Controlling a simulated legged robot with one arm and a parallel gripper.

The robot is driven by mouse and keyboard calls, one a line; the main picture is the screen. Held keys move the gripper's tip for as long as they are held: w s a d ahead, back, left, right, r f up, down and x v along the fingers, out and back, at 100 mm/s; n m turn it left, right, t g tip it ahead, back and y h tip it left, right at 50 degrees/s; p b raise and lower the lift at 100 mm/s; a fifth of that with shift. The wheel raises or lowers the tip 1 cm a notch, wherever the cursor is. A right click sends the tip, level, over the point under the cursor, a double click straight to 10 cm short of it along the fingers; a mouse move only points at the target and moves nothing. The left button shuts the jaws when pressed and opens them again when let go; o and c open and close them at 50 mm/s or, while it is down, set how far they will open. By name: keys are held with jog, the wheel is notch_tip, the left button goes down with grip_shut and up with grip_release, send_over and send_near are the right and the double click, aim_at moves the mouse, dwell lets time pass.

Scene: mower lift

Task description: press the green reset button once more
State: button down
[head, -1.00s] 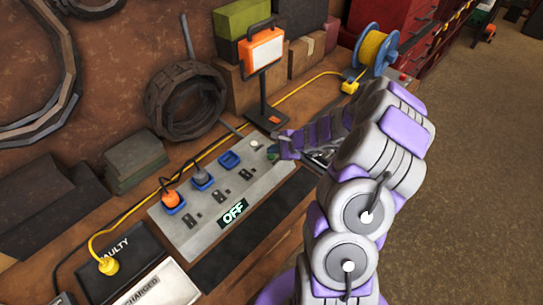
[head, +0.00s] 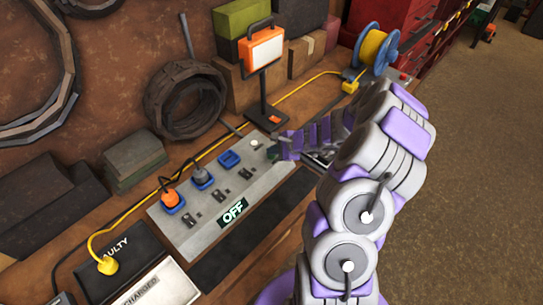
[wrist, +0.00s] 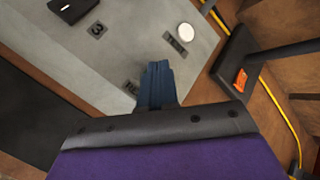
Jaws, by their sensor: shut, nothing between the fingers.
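The grey control panel (head: 215,205) lies on the bench, with a display reading OFF (head: 233,212). My gripper (head: 275,149) is at the panel's far right end, pointing down at it. In the wrist view its dark blue fingers (wrist: 157,82) are shut together with nothing between them, over the panel (wrist: 130,45). I cannot make out the green reset button; the fingers likely cover its spot. Whether the tips touch the panel I cannot tell. A white round button (wrist: 186,33) shows beyond the fingers, and in the head view (head: 255,143).
An orange plug (head: 170,197) and a grey plug (head: 200,175) sit in blue sockets; a third blue socket (head: 229,160) is empty. A work lamp (head: 262,50) stands just behind the panel's far end, close to my gripper. A yellow cable (head: 215,143) runs along the back.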

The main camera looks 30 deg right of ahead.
aim_at(273, 157)
jog(key=shift+f, duration=0.45)
dwell(0.8)
jog(key=shift+r, duration=0.15)
jog(key=shift+r+p, duration=0.5)
jog(key=shift+r, duration=0.2)
notch_tip(273, 157, up, 5)
jog(key=p, duration=0.4)
dwell(0.3)
jog(key=shift+a, duration=0.1)
dwell(0.5)
